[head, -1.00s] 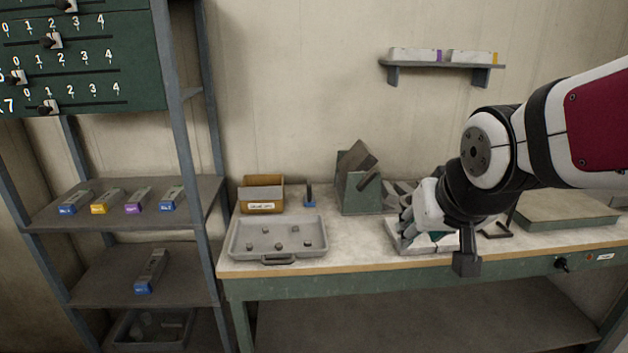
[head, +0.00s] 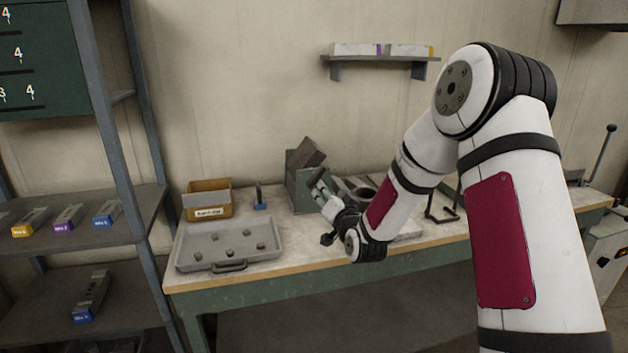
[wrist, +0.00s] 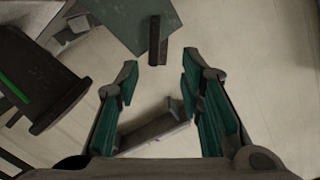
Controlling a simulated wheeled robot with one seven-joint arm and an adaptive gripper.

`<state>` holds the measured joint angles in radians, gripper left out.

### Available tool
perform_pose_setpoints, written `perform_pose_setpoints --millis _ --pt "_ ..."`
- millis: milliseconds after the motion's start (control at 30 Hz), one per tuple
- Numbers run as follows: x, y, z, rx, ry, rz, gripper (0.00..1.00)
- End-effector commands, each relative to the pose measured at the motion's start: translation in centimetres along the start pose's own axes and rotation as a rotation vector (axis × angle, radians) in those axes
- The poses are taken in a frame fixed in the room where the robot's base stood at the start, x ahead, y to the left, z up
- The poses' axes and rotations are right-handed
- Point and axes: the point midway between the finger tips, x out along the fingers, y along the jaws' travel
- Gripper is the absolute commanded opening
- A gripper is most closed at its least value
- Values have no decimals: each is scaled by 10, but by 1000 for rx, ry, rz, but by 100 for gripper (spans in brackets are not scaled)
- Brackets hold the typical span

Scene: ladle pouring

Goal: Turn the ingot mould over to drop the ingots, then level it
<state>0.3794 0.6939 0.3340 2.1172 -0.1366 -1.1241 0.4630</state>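The ingot mould (head: 308,152) is a dark grey-brown block. It sits tilted on a green stand (head: 298,190) at the back of the bench. A short dark bar, seemingly its handle (head: 317,178), sticks out at the stand's front. My gripper (head: 328,203) is just in front of and below that bar. In the wrist view my gripper (wrist: 158,85) has its teal fingers apart, with nothing clearly held. A dark bar (wrist: 158,40) lies beyond the fingertips against a green plate. Another grey bar (wrist: 155,130) shows between the fingers; I cannot tell its depth.
A grey tray (head: 190,262) with several small lumps lies at the bench's left front. Behind it are a cardboard box (head: 207,205) and a small blue-based upright item (head: 260,197). A shelf rack (head: 140,212) stands left. A wall shelf (head: 385,60) hangs above.

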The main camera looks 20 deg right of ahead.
Motion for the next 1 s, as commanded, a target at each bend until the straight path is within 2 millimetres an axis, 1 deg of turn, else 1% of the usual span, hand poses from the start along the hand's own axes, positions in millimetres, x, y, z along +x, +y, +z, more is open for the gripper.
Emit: perform_pose_setpoints --millis 33,133,267,367,467,800,1000 --pt "3 6 3 22 21 -5 35" --pt "5 11 4 47 52 -17 35" --pt "11 12 3 56 66 -23 35" --pt "22 12 2 55 67 -23 35" --pt "38 12 1 55 67 -23 35" --pt "103 10 -2 54 65 -23 35" --pt "130 9 -4 54 64 -23 35"
